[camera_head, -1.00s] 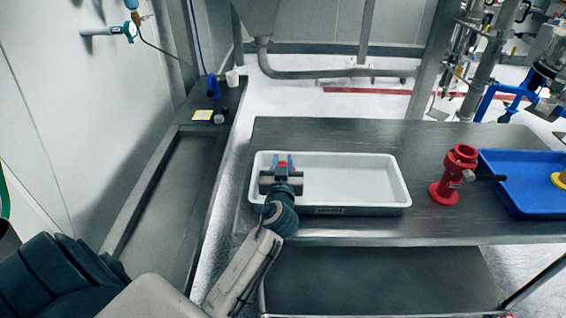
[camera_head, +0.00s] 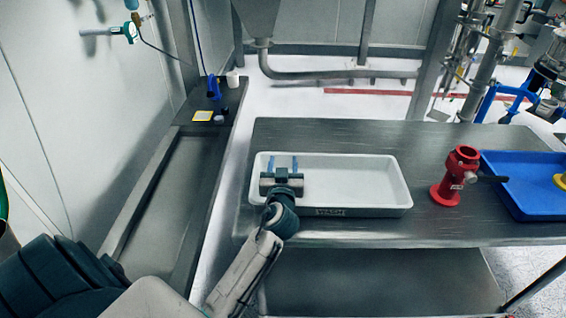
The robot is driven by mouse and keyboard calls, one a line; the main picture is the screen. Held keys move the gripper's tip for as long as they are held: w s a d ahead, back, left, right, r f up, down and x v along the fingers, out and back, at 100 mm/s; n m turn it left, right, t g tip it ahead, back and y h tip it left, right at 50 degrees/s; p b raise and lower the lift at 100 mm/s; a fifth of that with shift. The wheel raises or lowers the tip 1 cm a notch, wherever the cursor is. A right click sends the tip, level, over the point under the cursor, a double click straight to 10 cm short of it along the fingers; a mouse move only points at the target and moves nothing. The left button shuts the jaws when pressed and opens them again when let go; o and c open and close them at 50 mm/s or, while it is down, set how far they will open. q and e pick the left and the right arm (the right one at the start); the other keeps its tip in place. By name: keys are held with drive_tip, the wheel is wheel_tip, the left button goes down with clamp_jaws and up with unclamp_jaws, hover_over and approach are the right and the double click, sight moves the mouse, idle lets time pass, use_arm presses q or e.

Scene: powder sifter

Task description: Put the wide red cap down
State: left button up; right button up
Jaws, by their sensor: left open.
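My left gripper (camera_head: 282,163) is over the left end of the white tray (camera_head: 350,208). Its two blue fingers point away from me and are spread apart, with no red showing between them. The wide red cap is not visible now; my gripper may hide it, and I cannot tell where it rests. My right gripper is not in view.
A red sifter body (camera_head: 455,178) stands on the metal table (camera_head: 330,135) right of the tray. A blue tray (camera_head: 530,205) with a yellow item (camera_head: 561,181) is at the right edge. The white tray's middle and right look empty.

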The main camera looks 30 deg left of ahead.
use_arm(q)
drive_tip(key=shift+r+p, duration=0.35)
drive_tip(key=shift+p, duration=0.2)
drive_tip(key=shift+s+d+f+b, duration=0.5)
drive_tip(key=shift+s+f+b, duration=0.15)
drive_tip(key=shift+s+b, duration=0.25)
drive_tip(key=r+b+v, duration=0.1)
drive_tip(key=b+v, duration=0.1)
drive_tip(key=v, duration=0.8)
drive_tip(key=shift+r, duration=0.2)
